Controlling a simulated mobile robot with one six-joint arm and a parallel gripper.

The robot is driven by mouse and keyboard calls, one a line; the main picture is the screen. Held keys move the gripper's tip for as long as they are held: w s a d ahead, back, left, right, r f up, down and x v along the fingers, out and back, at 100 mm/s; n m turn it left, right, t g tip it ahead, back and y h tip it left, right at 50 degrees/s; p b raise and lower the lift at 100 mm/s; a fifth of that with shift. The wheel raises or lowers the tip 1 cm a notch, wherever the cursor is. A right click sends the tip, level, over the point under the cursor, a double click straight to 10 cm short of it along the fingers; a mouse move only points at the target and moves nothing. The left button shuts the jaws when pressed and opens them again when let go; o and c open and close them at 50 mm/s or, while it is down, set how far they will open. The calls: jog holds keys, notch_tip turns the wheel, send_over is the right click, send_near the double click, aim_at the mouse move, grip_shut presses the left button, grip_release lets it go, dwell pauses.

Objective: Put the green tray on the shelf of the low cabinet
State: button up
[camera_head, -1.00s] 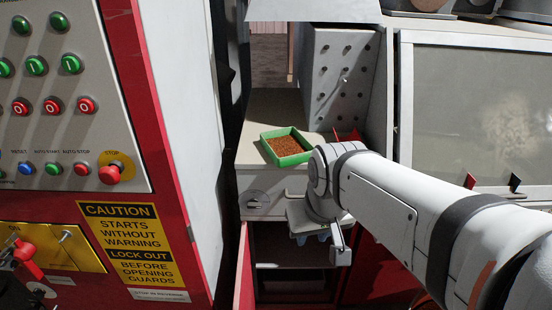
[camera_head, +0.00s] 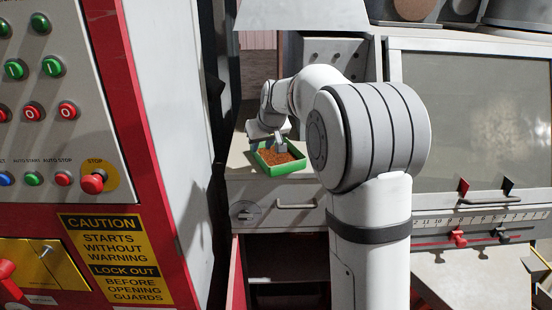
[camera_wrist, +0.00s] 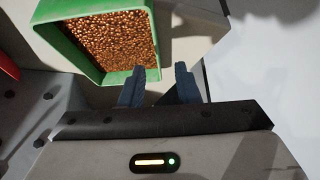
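The green tray (camera_head: 287,169) holds brown-copper granules and sits on top of the low cabinet (camera_head: 262,190). It also shows at the upper left in the wrist view (camera_wrist: 70,55). My gripper (camera_head: 268,143) is above the tray's far side in the head view. In the wrist view my gripper (camera_wrist: 160,70) has its two dark fingers apart, one on each side of the tray's right wall near a corner. I cannot tell whether either finger touches it. The cabinet's dark shelf space (camera_head: 290,262) is open below the drawer.
A red door (camera_head: 238,275) stands open at the cabinet's left. A drawer with a handle (camera_head: 296,205) lies between top and shelf space. The red-framed control panel (camera_head: 85,150) crowds the left. A machine with a grey window (camera_head: 470,115) stands right.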

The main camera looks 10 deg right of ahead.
aim_at(259, 155)
jog(key=p+x, duration=0.1)
jog(key=x, duration=0.5)
jog(key=shift+w+d, duration=0.15)
jog(key=shift+w, duration=0.1)
jog(key=shift+c, duration=0.2)
grip_shut()
jog(key=shift+r, duration=0.1)
dwell(0.9)
